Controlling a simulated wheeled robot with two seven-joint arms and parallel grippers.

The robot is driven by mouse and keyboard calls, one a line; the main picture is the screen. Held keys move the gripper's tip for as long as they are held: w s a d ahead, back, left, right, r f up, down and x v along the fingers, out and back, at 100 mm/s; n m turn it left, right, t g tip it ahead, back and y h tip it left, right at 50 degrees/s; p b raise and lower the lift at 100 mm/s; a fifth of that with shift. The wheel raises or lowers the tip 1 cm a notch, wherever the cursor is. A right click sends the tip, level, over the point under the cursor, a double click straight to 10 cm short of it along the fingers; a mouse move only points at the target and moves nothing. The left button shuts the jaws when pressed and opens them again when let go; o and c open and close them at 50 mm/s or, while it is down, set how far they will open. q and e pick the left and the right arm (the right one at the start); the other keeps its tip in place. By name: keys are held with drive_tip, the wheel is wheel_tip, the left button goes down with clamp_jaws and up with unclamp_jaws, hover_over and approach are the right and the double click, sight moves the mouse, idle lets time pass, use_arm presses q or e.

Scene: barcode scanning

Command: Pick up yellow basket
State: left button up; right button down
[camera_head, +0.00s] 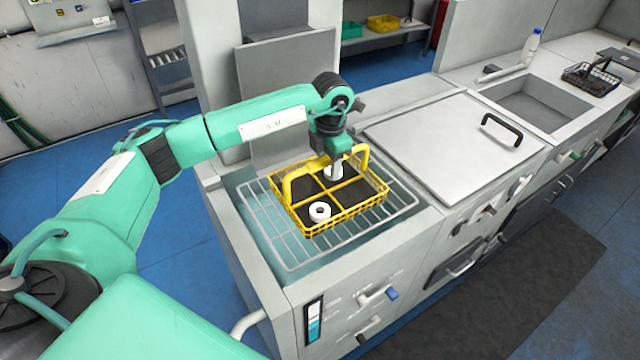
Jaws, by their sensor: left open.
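The yellow basket (313,227) stands on a wire rack over a basin in the grey counter. It is a shallow mesh basket with dividers and a raised yellow handle (289,185). A white ring-shaped item (320,211) sits in its near left compartment. Another white item (335,171) shows toward the back, partly hidden under my gripper. My left gripper (333,158) points down over the basket at the handle's top bar and is open. Its fingers are small and partly hidden, so I cannot tell whether they touch the handle. My right gripper is not in view.
The wire rack (285,250) surrounds the basket. A flat lid with a black handle (450,145) lies to the right, then a sink (537,104), a white bottle (530,46) and a black basket (590,78). An upright grey panel (285,75) stands behind the rack.

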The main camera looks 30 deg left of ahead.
use_arm(q)
drive_tip(key=shift+a+f, duration=0.1)
drive_tip(key=shift+f, duration=0.15)
idle(0.3)
clamp_jaws()
drive_tip(key=shift+r, duration=0.1)
